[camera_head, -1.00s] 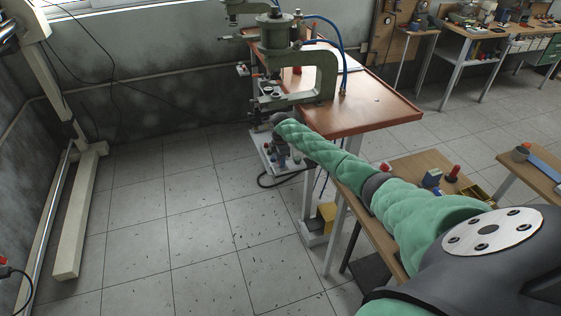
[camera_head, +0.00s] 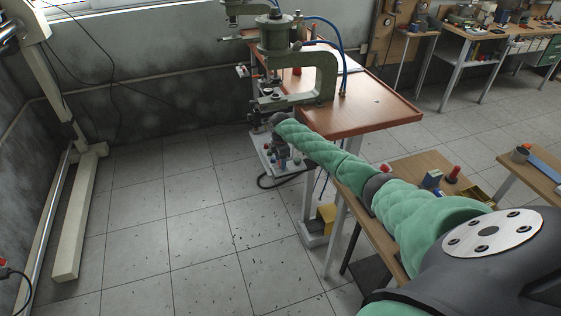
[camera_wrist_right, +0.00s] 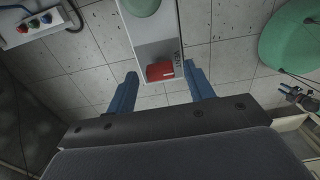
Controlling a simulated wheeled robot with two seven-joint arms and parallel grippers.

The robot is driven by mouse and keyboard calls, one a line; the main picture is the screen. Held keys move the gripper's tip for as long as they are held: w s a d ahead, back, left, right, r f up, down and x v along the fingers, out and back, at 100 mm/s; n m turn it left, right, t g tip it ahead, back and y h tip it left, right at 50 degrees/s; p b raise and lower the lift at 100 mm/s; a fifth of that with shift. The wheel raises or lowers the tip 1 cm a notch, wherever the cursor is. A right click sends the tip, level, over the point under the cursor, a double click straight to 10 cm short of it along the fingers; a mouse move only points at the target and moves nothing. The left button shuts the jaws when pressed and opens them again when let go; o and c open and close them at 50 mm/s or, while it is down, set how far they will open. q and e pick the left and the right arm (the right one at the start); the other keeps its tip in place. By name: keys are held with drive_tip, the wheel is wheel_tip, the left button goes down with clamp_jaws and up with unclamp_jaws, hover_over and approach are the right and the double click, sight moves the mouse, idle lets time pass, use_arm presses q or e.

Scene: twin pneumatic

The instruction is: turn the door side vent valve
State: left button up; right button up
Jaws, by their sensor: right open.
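In the right wrist view, a red valve handle (camera_wrist_right: 160,71) sits on the end of a grey and white housing (camera_wrist_right: 154,45) marked VENT. My right gripper (camera_wrist_right: 161,74) is open, with one blue finger on each side of the red handle. A gap shows between the handle and each finger. In the head view, my right gripper (camera_head: 281,152) is small and reaches down beside the press at the table's left end; the valve cannot be made out there. My left gripper is not in view.
The green press (camera_head: 323,75) stands on the brown table (camera_head: 375,110) close to my right arm. A control box with coloured buttons (camera_wrist_right: 38,24) is at the upper left of the wrist view. A wooden side table (camera_head: 415,170) lies beside my arm.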

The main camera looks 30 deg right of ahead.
wheel_tip(320, 180, up, 2)
drive_tip(key=shift+d+b, duration=0.1)
drive_tip(key=shift+b, duration=0.4)
wheel_tip(320, 180, up, 4)
drive_tip(key=shift+r+b, duration=0.15)
drive_tip(key=shift+b, duration=0.55)
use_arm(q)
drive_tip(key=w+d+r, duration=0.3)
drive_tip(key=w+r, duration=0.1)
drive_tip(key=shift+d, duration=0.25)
use_arm(e)
drive_tip(key=shift+r, duration=0.55)
